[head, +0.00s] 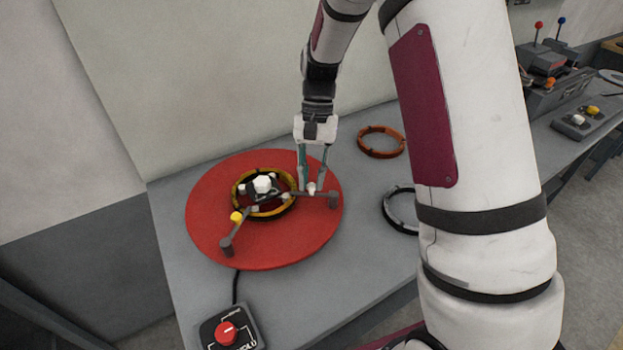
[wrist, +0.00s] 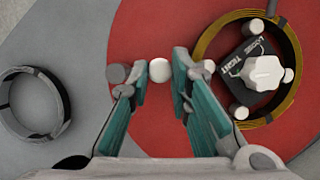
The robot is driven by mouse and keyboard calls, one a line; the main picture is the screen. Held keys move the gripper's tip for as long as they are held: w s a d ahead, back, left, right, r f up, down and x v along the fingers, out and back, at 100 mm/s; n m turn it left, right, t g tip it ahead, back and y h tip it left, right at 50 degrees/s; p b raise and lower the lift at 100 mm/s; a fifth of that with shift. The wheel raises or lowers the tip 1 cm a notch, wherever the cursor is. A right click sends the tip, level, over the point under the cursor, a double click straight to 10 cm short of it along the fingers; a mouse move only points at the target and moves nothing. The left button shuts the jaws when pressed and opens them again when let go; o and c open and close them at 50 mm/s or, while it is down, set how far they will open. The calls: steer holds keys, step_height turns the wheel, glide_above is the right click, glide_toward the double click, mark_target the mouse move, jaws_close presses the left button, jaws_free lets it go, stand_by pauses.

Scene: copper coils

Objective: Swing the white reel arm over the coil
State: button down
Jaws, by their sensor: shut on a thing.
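The coil (head: 268,213) is a yellow-gold ring around the hub of a round red turntable (head: 210,195); it also shows in the wrist view (wrist: 298,75). The white reel arm (head: 323,197) is a dark bar with a white knob (head: 312,187) and a grey post at its outer end. It points right from the coil's edge, out over the red disc. My gripper (head: 312,188) reaches down from above and is shut on the white knob, which shows between the fingertips in the wrist view (wrist: 160,71). A yellow-knobbed reel arm (head: 238,228) points toward the lower left.
A white hub knob (head: 262,184) beside a tight/loose label sits inside the coil. An orange ring (head: 381,142) and a grey ring (head: 398,210) lie on the grey table to the right. A control box with a red dial (head: 226,333) is at the front.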

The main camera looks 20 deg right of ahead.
steer(key=shift+w+d+m, duration=0.15)
steer(key=shift+w+m, duration=0.05)
steer(key=shift+m, duration=0.3)
steer(key=c, duration=1.5)
jaws_free()
steer(key=shift+o, duration=0.2)
steer(key=v, duration=1.2)
steer(key=shift+d, duration=0.2)
steer(key=shift+s, duration=0.2)
